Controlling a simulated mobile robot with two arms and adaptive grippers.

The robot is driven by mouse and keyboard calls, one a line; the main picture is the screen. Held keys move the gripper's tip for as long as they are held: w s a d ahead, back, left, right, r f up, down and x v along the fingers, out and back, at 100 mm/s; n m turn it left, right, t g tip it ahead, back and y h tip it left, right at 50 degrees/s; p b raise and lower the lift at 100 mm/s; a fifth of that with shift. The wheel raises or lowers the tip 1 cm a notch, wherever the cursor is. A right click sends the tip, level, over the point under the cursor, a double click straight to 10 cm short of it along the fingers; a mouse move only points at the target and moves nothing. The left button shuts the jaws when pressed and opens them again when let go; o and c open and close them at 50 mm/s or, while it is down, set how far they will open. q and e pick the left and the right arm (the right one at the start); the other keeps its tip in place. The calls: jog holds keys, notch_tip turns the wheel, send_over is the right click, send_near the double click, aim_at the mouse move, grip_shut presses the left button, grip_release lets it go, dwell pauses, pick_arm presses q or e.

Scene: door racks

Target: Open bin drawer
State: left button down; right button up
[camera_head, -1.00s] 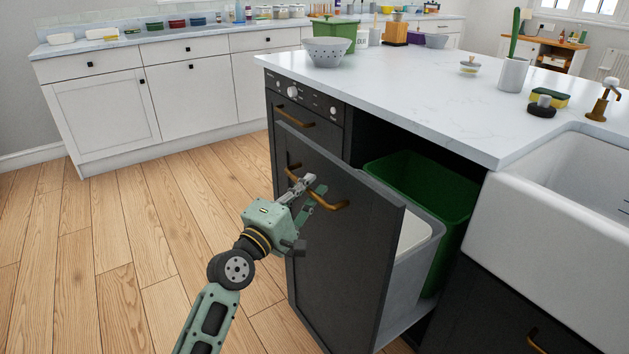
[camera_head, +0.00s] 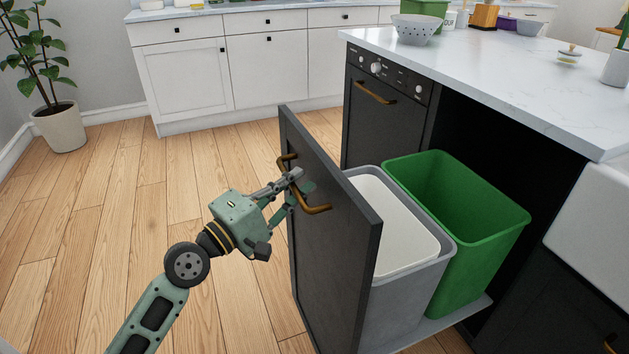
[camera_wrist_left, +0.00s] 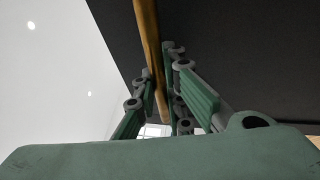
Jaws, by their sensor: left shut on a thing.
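The bin drawer (camera_head: 328,255) has a dark front panel and stands pulled well out of the island. It carries a grey bin (camera_head: 412,297) with a pale inside and a green bin (camera_head: 490,240) behind it. A brass handle (camera_head: 317,209) is fixed on the outer face of the panel. My left gripper (camera_head: 293,190) is shut on the handle. In the left wrist view the brass handle (camera_wrist_left: 147,40) passes between the fingers of my left gripper (camera_wrist_left: 162,95). My right gripper is not in view.
The island's white countertop (camera_head: 490,75) overhangs the drawer, with a colander (camera_head: 415,30) on it. A dark appliance front (camera_head: 385,115) stands beside the opening. Wooden floor (camera_head: 150,200) is clear at left. A potted plant (camera_head: 60,125) stands at far left.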

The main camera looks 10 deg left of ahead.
pick_arm(q)
jog(key=shift+s+a, duration=0.5)
jog(key=shift+a, duration=0.2)
jog(key=c, duration=2.1)
grip_release()
jog(key=v, duration=1.2)
